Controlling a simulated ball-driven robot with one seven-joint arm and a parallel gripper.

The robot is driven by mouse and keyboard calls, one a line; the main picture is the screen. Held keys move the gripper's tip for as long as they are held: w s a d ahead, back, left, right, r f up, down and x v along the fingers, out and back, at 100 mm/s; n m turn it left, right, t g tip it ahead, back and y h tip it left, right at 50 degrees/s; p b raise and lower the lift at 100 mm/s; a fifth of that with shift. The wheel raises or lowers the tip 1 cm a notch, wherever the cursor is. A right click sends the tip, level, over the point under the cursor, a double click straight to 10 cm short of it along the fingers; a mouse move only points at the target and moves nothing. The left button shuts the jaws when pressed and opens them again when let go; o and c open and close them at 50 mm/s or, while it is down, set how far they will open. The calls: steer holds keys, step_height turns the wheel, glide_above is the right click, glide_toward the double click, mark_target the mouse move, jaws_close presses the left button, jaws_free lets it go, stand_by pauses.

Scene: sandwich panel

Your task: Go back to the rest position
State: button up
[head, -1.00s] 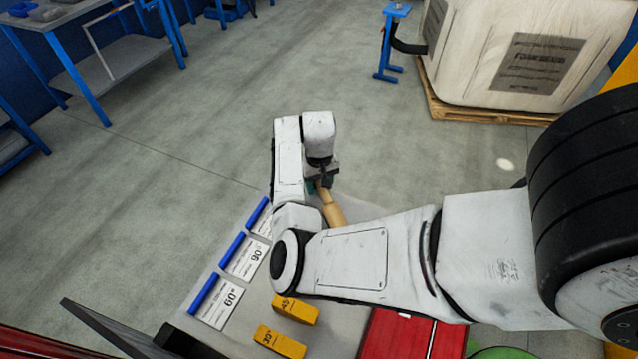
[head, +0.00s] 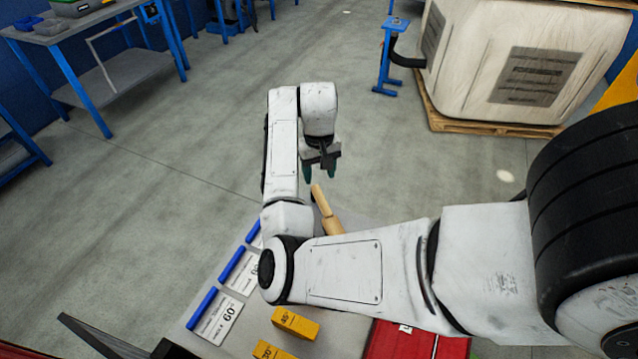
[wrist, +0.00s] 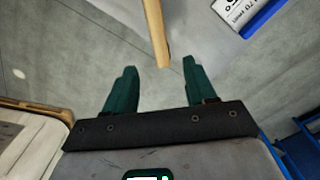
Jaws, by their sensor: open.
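My gripper (head: 321,173) is open and empty in the head view, held up at the far edge of the grey table. Its two green fingers (wrist: 154,88) stand apart in the wrist view with nothing between them. A tan wooden handle-like piece (head: 328,212) lies on the table just below the gripper in the head view. It also shows in the wrist view (wrist: 156,35), beyond the fingertips and apart from them.
The table (head: 345,327) holds blue-edged label cards (head: 217,315), yellow blocks (head: 295,322) and a red item (head: 415,340). A large pale wrapped bale on a pallet (head: 460,120) stands at the back right. A blue workbench (head: 60,55) is at the back left. Open floor lies between.

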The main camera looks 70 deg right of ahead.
steer(key=shift+r, duration=0.8)
steer(key=shift+f, duration=0.1)
